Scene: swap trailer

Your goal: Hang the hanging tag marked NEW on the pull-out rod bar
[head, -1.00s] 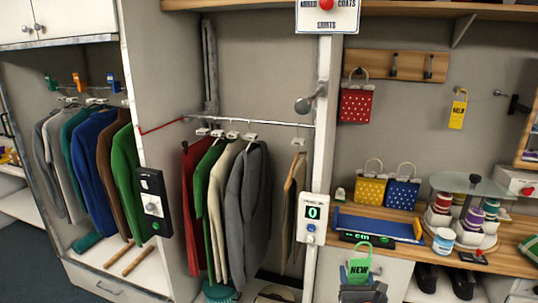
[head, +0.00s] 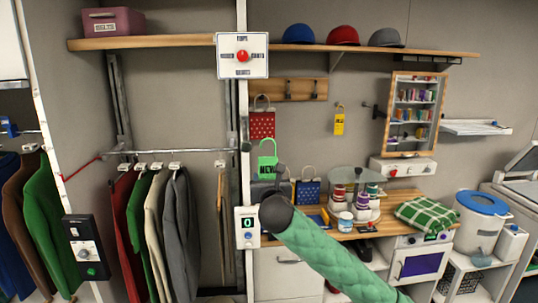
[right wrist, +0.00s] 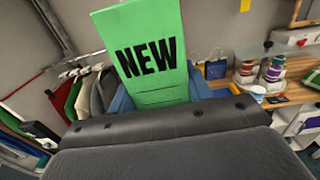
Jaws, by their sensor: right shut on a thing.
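A yellow tag (head: 339,122) hangs on the wall. My left gripper is out of view.
A clothes rail (head: 180,151) with several garments is left of the post. A control box (head: 247,227) is on the post, below the knob. A red dotted bag (head: 262,124) hangs behind the tag. A blue bag (head: 308,192) stands on the counter.

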